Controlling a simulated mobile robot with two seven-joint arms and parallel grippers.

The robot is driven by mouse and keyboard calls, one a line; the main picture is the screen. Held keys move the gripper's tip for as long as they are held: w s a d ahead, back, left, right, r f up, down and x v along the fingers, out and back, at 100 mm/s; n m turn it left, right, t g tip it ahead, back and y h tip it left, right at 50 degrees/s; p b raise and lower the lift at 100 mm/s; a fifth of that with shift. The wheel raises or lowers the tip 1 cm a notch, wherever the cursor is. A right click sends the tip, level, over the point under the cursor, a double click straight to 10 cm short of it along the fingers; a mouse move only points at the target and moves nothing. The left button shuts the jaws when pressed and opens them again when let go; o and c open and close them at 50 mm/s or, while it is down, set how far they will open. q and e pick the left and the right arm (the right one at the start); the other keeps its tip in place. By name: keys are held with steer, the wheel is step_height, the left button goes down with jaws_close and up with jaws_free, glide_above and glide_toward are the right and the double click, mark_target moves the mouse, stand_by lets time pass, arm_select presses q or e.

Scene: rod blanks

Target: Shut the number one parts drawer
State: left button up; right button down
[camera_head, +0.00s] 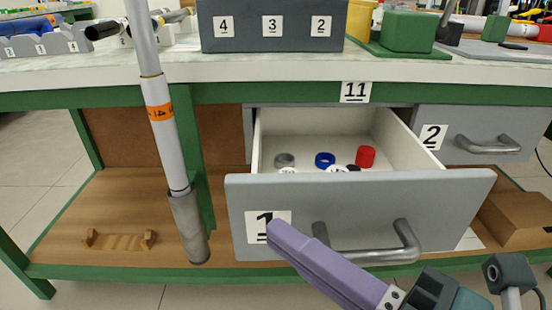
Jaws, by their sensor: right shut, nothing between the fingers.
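The number one parts drawer (380,192) stands pulled out below the bench top, with its grey front facing me. Its white label "1" is at the left of the front, and a grey bar handle (366,256) is right of the label. My right gripper (278,232) comes in from the lower right with shut, empty purple fingers. Its tips overlap the drawer front at the label's right edge and cover part of the handle's left end. I cannot tell whether they touch the front. My left gripper is not in view.
A grey ring (284,160), a blue ring (325,159) and a red cylinder (365,156) lie inside the drawer. Drawer 2 (470,120) is shut at the right. A long pale rod (168,130) hangs at the left before the bench. A cardboard box (517,219) sits on the lower shelf.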

mark_target(254, 186)
steer(key=w, duration=0.2)
steer(key=w+a+b, duration=0.1)
steer(key=shift+w+f, duration=0.1)
steer(key=shift+w, duration=0.3)
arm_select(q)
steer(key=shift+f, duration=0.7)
arm_select(e)
steer(key=shift+w, duration=0.6)
steer(key=shift+w, duration=0.1)
